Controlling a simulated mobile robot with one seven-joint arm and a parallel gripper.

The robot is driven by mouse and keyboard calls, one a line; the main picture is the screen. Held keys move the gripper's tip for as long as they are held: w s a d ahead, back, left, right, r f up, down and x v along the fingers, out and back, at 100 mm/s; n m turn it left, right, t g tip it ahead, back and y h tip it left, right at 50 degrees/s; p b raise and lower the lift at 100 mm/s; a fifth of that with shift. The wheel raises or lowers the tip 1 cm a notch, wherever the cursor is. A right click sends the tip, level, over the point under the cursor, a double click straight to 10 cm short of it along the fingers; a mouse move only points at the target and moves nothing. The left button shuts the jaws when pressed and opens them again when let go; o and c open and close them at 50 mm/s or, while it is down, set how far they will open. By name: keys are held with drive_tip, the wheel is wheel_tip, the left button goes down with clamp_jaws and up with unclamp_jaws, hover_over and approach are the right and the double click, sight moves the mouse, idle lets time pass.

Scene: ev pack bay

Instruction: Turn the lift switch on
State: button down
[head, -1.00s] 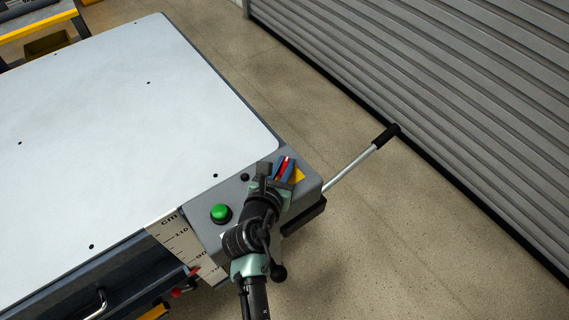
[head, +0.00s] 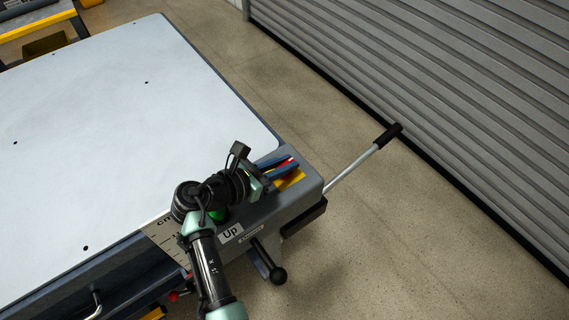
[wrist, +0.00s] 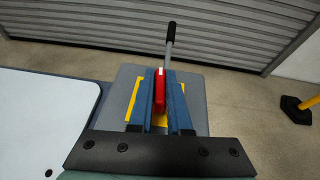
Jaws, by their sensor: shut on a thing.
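The lift switch is a red handle (wrist: 160,92) on a yellow plate (wrist: 132,106) at the corner of the grey control panel (wrist: 195,88). In the head view the red handle (head: 290,161) shows only in part, over the yellow plate (head: 291,181). My gripper (head: 285,166) has blue fingers and is shut on the red handle, one finger on each side of it. In the wrist view the gripper (wrist: 166,90) holds the handle between its fingers. The base of the switch is hidden by the fingers.
A green button (head: 219,214) is mostly hidden by my arm, beside an "Up" label (head: 230,233). A white lift table top (head: 120,120) fills the left. A lever with a black grip (head: 387,136) sticks out to the right. A ribbed shutter (head: 450,80) stands beyond clear floor.

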drive_tip(key=shift+m+g+h, duration=0.4)
drive_tip(key=shift+m+g, duration=0.2)
drive_tip(key=shift+g, duration=0.1)
drive_tip(key=c, duration=0.9)
unclamp_jaws()
drive_tip(key=shift+o, duration=0.2)
drive_tip(key=shift+s+a, duration=0.1)
drive_tip(key=b+v, duration=0.1)
drive_tip(key=v, duration=1.2)
drive_tip(key=shift+f, duration=0.1)
